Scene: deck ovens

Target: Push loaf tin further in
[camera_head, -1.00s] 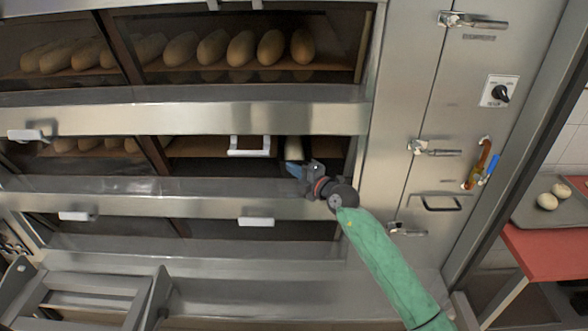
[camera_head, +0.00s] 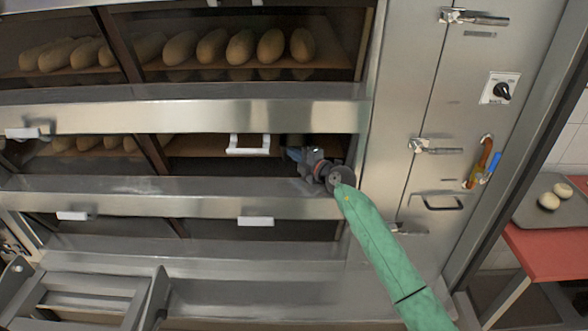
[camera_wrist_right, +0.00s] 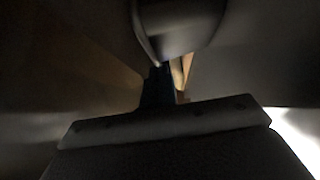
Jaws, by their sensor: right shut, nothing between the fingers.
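My right gripper (camera_head: 293,154) reaches into the middle deck opening of the oven, just right of the white door handle. Its fingers are shut and empty. In the right wrist view the dark fingers (camera_wrist_right: 158,85) point at a rounded, dull metallic body, which looks like the loaf tin (camera_wrist_right: 180,25). The fingertips are at its lower edge; I cannot tell whether they touch it. In the head view the tin is in shadow behind my gripper and hard to make out. My left gripper is not in view.
Steel ledges (camera_head: 200,118) run above and below the middle deck opening. A white handle (camera_head: 248,144) is left of my gripper. Loaves (camera_head: 241,47) fill the upper deck. A steel panel with latches (camera_head: 436,147) stands right of the opening.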

